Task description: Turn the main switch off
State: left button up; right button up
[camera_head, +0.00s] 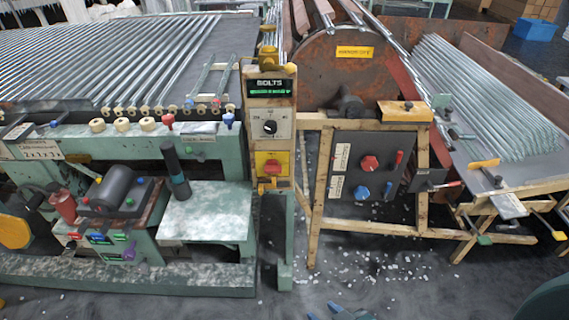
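A narrow green post (284,230) stands in the middle and carries a stack of controls. On it, a red switch on a yellow plate (272,168) looks like the main switch; its label and exact handle position are too small to read. Above it is a black rotary knob (270,127) on a pale plate, and a lit green display (269,88) marked VOLTS. My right gripper (340,312) shows only as a dark teal part with blue tips at the bottom edge, well below the switch and apart from it. Its fingers are mostly cut off. My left gripper is not in view.
Right of the post, a dark panel with red and blue knobs (369,163) sits in a wooden frame (420,205). Pale fragments (375,265) litter the otherwise open floor in front.

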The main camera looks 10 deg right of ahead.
aim_at(272, 166)
jog(key=i+l, duration=0.15)
jog(key=l, duration=0.3)
jog(key=i+l+u, duration=0.15)
jog(key=l, duration=0.3)
jog(key=i+l, duration=0.1)
jog(key=l, duration=0.35)
jog(key=i+l+u, duration=0.1)
jog(key=l, duration=0.35)
